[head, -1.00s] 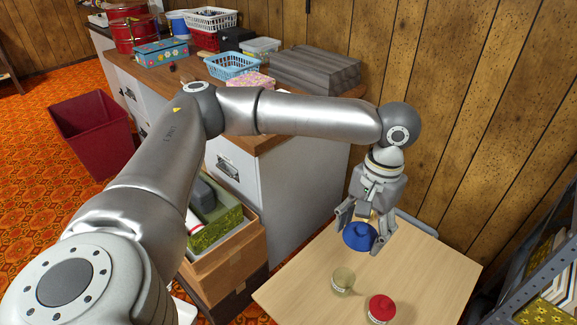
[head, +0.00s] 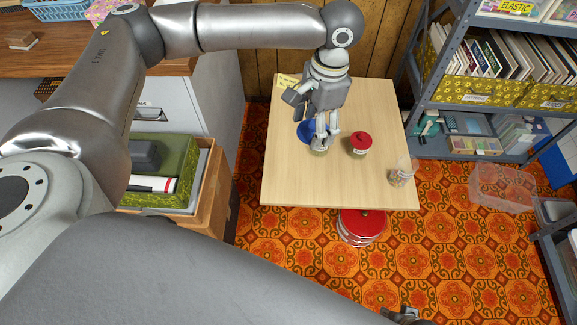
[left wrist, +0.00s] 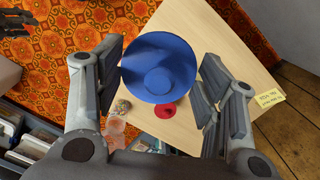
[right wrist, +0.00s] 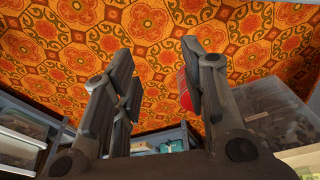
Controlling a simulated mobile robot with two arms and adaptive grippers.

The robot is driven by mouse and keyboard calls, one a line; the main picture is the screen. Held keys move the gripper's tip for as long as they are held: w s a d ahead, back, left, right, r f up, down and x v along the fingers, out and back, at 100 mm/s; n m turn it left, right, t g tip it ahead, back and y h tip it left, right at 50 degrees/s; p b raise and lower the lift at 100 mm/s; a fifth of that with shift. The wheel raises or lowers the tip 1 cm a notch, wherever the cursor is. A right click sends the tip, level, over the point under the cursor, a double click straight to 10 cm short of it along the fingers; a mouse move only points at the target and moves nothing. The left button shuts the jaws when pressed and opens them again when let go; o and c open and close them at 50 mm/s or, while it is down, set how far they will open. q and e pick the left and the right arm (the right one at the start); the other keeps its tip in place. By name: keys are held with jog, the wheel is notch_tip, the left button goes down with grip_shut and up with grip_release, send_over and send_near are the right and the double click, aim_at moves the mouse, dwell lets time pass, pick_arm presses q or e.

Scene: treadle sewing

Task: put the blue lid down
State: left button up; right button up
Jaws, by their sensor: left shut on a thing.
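My left gripper (head: 320,138) is over the small wooden table, shut on the blue lid (head: 304,132), which is partly hidden by its fingers. In the left wrist view the blue lid (left wrist: 160,65) sits between the fingers, its round knob facing the camera. An open glass jar (head: 318,151) stands just by the fingertips. Whether the lid touches the table (head: 290,184) cannot be told. My right gripper (right wrist: 155,58) is open and empty above the patterned floor; only a bit of it shows at the bottom of the head view (head: 400,314).
A jar with a red lid (head: 361,143) stands right of the left gripper. A glass jar with small things in it (head: 402,173) is near the table's right corner. A yellow note (head: 287,80) lies at the back left. A red tin (head: 361,224) is on the floor. The table front is clear.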

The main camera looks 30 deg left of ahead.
pick_arm(q)
notch_tip(320, 180, down, 6)
jog(key=d+m, duration=0.3)
jog(key=m, duration=0.5)
jog(key=m+t+b, duration=0.3)
jog(key=m+b, duration=0.2)
jog(key=m, duration=1.4)
send_over(291, 177)
jog(key=d, duration=0.1)
jog(key=shift+h, duration=0.3)
jog(key=f, duration=2)
jog(key=shift+s+f, duration=0.4)
jog(key=shift+w+a+f, duration=0.1)
jog(key=shift+a+f, duration=0.2)
jog(key=f+b, duration=0.1)
jog(key=f, duration=0.2)
jog(key=shift+a+f+b, duration=0.2)
jog(key=shift+f+b, duration=0.15)
pick_arm(e)
notch_tip(291, 177, up, 14)
jog(key=w+t, duration=0.1)
jog(key=shift+d+r+t, duration=0.15)
jog(key=shift+d+t, duration=0.15)
pick_arm(q)
jog(key=shift+r, duration=0.1)
pick_arm(e)
jog(key=shift+w, duration=0.1)
